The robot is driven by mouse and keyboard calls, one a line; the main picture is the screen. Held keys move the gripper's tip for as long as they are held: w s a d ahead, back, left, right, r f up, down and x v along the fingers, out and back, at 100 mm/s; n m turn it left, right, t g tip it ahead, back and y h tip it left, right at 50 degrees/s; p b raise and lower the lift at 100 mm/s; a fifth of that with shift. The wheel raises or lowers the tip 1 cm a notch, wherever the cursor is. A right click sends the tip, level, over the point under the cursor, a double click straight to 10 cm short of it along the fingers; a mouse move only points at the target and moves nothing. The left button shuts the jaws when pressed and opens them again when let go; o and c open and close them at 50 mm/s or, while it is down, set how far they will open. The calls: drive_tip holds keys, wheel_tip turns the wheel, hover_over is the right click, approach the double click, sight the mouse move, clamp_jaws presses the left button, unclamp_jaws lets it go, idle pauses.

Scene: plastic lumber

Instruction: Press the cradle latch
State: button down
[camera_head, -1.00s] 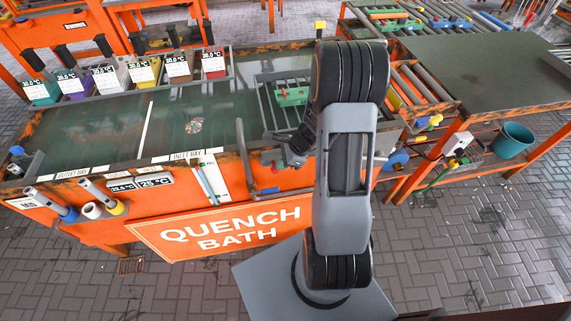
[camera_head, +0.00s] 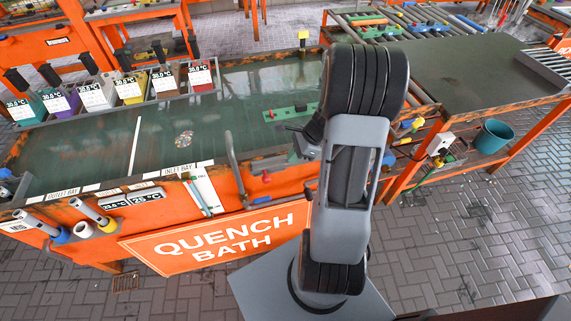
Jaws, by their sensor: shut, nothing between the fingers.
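A green bar-shaped piece (camera_head: 291,112) lies in the dark water of the quench bath (camera_head: 95,150), toward its right end. No cradle frame stands out clearly around it. A bent grey lever (camera_head: 235,160) stands at the bath's front edge. A small red part (camera_head: 267,176) sits on the front rim to its right; I cannot tell whether either is the cradle latch. My gripper (camera_head: 299,148) is low over the front rim, right of the red part and nearer than the green piece. It is shut and empty, partly hidden by my arm, so contact cannot be judged.
Several coloured bins (camera_head: 130,88) with temperature cards line the bath's back left. A roller rack (camera_head: 390,25) and a flat table (camera_head: 455,70) stand to the right. Tubes (camera_head: 90,211) stick out at the front left.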

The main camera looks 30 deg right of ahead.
drive_tip(key=shift+v, duration=1.55)
drive_tip(key=s+a+r+n+t+h, duration=0.1)
drive_tip(key=s+a+r+n+h, duration=0.2)
drive_tip(key=a+r+n, duration=0.4)
drive_tip(key=s+a+r+n+t+h, duration=0.1)
drive_tip(key=s+a+r+n+h, duration=0.2)
drive_tip(key=n, duration=1.1)
drive_tip(key=s+a+r, duration=0.2)
drive_tip(key=a+r, duration=0.2)
drive_tip(key=shift+a+n, duration=0.35)
drive_tip(key=shift+n, duration=0.05)
